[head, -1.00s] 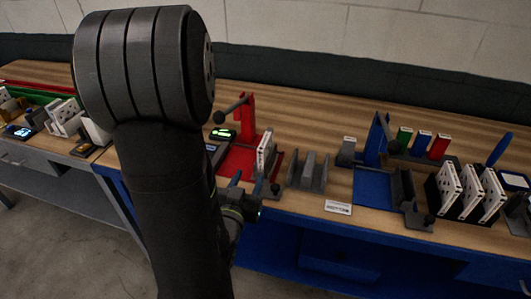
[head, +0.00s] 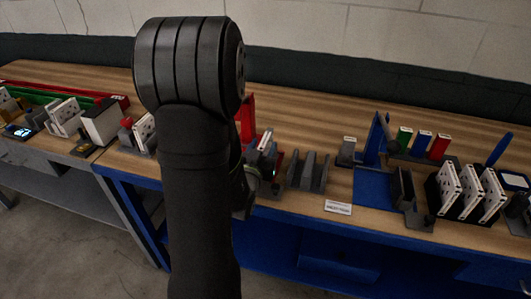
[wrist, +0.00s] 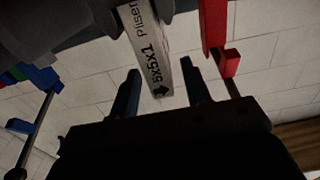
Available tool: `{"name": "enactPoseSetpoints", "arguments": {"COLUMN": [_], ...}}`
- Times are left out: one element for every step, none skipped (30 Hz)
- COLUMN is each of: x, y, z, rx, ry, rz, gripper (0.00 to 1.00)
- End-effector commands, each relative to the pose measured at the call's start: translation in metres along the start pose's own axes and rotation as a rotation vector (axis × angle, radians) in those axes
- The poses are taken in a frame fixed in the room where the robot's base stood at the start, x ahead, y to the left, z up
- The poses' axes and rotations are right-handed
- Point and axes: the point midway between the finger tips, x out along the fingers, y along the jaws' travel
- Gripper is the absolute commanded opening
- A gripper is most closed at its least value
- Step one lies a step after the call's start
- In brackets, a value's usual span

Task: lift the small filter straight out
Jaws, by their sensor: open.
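The small filter is a thin pale panel (wrist: 148,45) with dark print reading "5x5x1" and an arrow. In the wrist view its printed edge reaches down between my two fingers. My gripper (wrist: 160,70) is open, one finger on each side of that edge, with gaps visible on both sides. In the head view the filter's top (head: 266,139) shows at the red fixture (head: 248,115), partly behind my gripper and arm. I cannot tell how deep the fingers reach along it.
A grey slotted holder (head: 308,172) stands just right of the fixture. Further right are a blue stand (head: 375,138) and a dark rack with several white filters (head: 468,192). A white label (head: 338,207) lies at the bench's front edge. My arm hides the bench behind it.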

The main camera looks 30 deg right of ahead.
Motion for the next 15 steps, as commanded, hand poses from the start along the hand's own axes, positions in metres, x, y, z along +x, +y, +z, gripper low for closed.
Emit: {"name": "enactPoseSetpoints", "arguments": {"x": [0.009, 0.014, 0.019, 0.024, 0.027, 0.030, 0.033, 0.034, 0.035, 0.035, 0.035, 0.035, 0.035, 0.035, 0.035], "y": [-0.002, -0.003, -0.003, -0.003, -0.003, -0.003, -0.003, -0.003, -0.003, -0.003, -0.003, -0.003, -0.003, -0.003, -0.003], "z": [0.001, 0.001, 0.001, 0.000, 0.001, 0.000, 0.000, 0.000, 0.001, 0.001, 0.001, 0.001, 0.001, 0.001, 0.001], "rx": [0.000, 0.000, 0.000, 0.000, 0.000, 0.000, 0.000, 0.000, 0.000, 0.000, 0.000, 0.000, 0.000, 0.000, 0.000], "ry": [0.000, 0.001, 0.001, 0.000, 0.000, 0.000, 0.001, 0.000, 0.000, -0.001, -0.001, -0.001, -0.001, -0.001, -0.001], "rz": [0.000, 0.000, 0.001, 0.001, 0.001, 0.001, 0.001, 0.001, 0.001, 0.001, 0.001, 0.000, 0.000, 0.000, 0.000], "gripper": [0.44, 0.44, 0.44, 0.44, 0.44, 0.44, 0.44, 0.44, 0.44, 0.44, 0.44, 0.44, 0.44, 0.44, 0.44]}}
